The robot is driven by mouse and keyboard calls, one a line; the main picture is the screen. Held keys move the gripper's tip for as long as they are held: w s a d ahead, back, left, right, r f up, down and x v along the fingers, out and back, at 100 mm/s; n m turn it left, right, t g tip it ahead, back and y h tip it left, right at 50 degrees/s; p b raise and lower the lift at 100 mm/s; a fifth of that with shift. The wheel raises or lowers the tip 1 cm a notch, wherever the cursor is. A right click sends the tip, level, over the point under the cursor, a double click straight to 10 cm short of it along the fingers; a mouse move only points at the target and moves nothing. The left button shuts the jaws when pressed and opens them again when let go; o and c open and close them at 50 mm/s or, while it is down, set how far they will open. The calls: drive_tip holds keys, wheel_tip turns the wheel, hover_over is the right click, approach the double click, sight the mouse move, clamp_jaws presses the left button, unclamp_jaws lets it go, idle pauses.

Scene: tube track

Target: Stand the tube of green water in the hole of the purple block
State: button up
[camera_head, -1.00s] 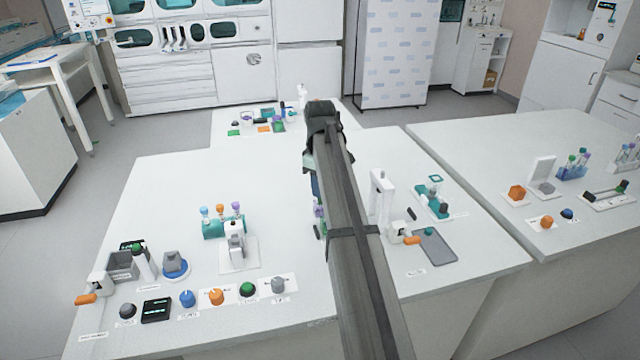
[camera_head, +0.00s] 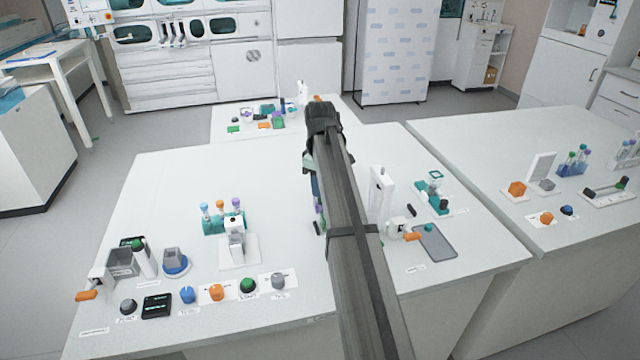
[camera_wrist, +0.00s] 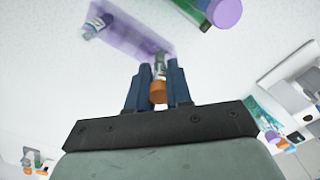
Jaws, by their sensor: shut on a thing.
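In the wrist view my gripper (camera_wrist: 158,88) is shut on a tube with an orange cap (camera_wrist: 158,93). Its clear lower part (camera_wrist: 160,70) reaches beyond the fingertips; the colour of its contents is hard to tell. The see-through purple block (camera_wrist: 130,35) lies just beyond the fingers, and the tube's far end overlaps its near right part in the picture. I cannot tell whether the tube is in a hole. A small grey-purple piece (camera_wrist: 96,24) shows at the block's left end. In the head view my arm hides most of the gripper (camera_head: 316,188) and block.
A purple cap (camera_wrist: 226,12) and a green piece (camera_wrist: 185,8) are close by at the top of the wrist view. In the head view a teal tube rack (camera_head: 222,222) stands left of my arm, and a white stand (camera_head: 381,190) stands close on its right.

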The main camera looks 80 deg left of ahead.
drive_tip(key=o, duration=0.9)
drive_tip(key=shift+c, duration=0.2)
drive_tip(key=shift+r, duration=0.1)
wheel_tip(320, 180, up, 14)
idle(0.4)
drive_tip(key=shift+f, duration=0.2)
idle(0.6)
